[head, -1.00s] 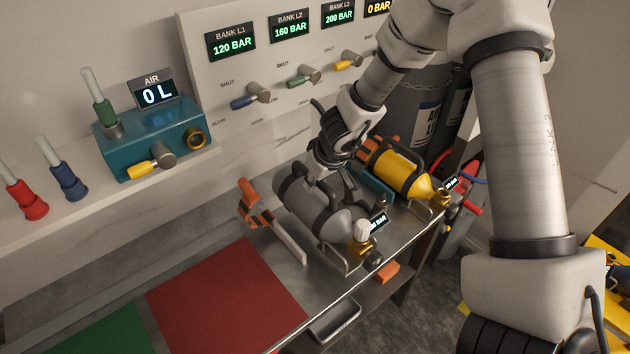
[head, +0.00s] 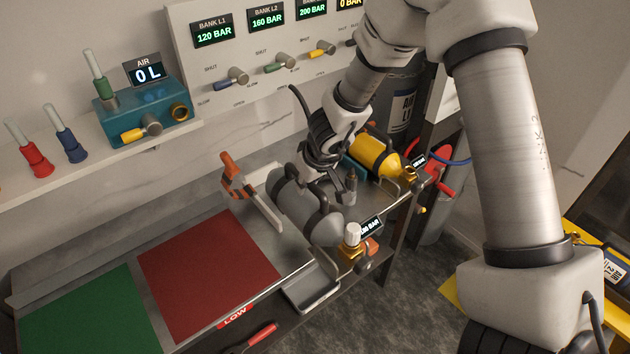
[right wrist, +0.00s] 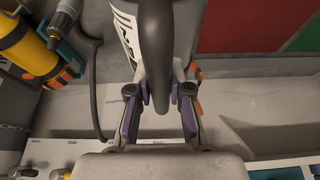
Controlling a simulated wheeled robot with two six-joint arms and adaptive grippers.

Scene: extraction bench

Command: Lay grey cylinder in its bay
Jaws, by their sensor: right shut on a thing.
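The grey cylinder (head: 289,197), with dark bands and a brass valve, is at the front part of the metal bench. My right gripper (right wrist: 160,97) is shut on its dark handle (right wrist: 156,55), above the body. The valve end points to the bench's front edge and overlaps that edge in the head view. A holder with an orange clamp arm (head: 238,178) and a pale rail (head: 262,210) stands just left of the cylinder. The cylinder hides part of the bench there, so I cannot tell whether its underside touches anything. My left gripper is not in view.
A yellow cylinder (head: 374,156) lies just to the right, close to my right gripper. Red (head: 208,270) and green (head: 88,315) mats cover the bench at the left and are bare. The valve panel (head: 190,70) rises behind.

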